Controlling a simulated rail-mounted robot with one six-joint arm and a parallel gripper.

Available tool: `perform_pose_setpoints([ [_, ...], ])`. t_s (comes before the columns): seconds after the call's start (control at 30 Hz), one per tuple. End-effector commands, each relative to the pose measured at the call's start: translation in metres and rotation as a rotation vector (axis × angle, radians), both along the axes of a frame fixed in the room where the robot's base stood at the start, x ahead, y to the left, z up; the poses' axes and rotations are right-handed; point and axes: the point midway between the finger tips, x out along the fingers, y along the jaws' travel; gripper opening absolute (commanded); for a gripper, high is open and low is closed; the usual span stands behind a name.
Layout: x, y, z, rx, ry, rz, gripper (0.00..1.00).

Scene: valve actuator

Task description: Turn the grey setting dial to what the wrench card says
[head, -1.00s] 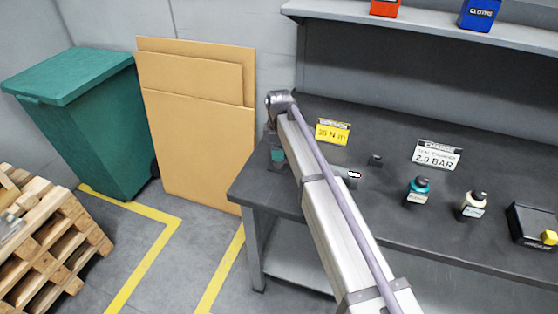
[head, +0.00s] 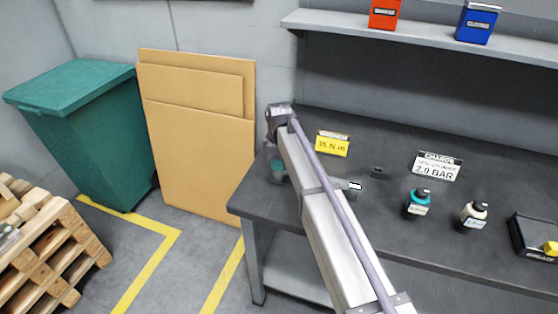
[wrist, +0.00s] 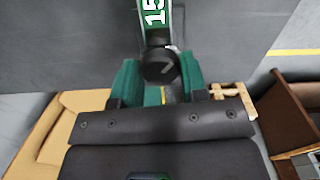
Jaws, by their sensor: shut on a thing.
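The yellow wrench card (head: 332,145) stands on the bench and reads 35 N m; its heading is too small to read. In the wrist view the dark grey setting dial (wrist: 160,66), with a light mark on its face, sits between the green fingers of my gripper (wrist: 160,80). My gripper is shut on it. Beyond the dial a dark strip with green edges shows a white 15 (wrist: 153,12). In the head view my arm hides the dial and most of the wrench; a grey end with a small light label (head: 355,186) shows right of the arm.
A white card (head: 437,167) reading CHARGE, 2.0 BAR stands farther right. A teal-capped bottle (head: 417,205), a white bottle (head: 473,216) and a black box (head: 532,236) stand on the bench (head: 320,230). A shelf (head: 430,46) above holds red and blue boxes. A green bin (head: 80,130) stands left.

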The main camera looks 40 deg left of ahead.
Motion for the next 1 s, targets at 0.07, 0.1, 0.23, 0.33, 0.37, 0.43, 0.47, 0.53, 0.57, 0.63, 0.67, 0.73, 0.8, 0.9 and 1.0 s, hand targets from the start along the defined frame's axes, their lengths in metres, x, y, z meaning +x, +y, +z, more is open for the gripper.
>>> perform_pose_setpoints([
  [0.07, -0.0002, -0.0002, -0.0001, 0.0, 0.0, -0.111, 0.16],
  [0.1, -0.0003, -0.0001, -0.0001, 0.0, 0.0, -0.165, 0.16],
  [0.23, -0.0004, -0.0002, -0.0001, 0.0, 0.001, -0.271, 0.16],
  [0.33, -0.0005, -0.0002, -0.0001, 0.0, 0.001, -0.284, 0.16],
  [0.37, -0.0005, -0.0002, -0.0001, 0.0, 0.001, -0.283, 0.16],
  [0.43, -0.0005, -0.0002, -0.0001, 0.0, 0.001, -0.282, 0.16],
  [0.47, -0.0005, -0.0002, -0.0001, 0.0, 0.001, -0.282, 0.16],
  [0.53, -0.0005, -0.0002, -0.0001, 0.0, 0.001, -0.281, 0.43],
  [0.57, -0.0005, -0.0002, -0.0001, 0.0, 0.001, -0.281, 0.46],
  [0.63, -0.0005, -0.0002, -0.0001, 0.0, 0.001, -0.281, 0.52],
  [0.67, -0.0005, -0.0002, -0.0001, 0.0, 0.001, -0.281, 0.55],
  [0.73, -0.0004, -0.0002, -0.0001, 0.0, 0.001, -0.28, 0.62],
  [0.8, -0.0004, -0.0002, -0.0001, 0.0, 0.001, -0.28, 0.66],
  [0.9, -0.0003, -0.0001, -0.0001, 0.0, 0.0, -0.28, 0.66],
  [1.0, -0.0003, -0.0001, 0.0008, 0.0, 0.0, -0.28, 0.66],
])
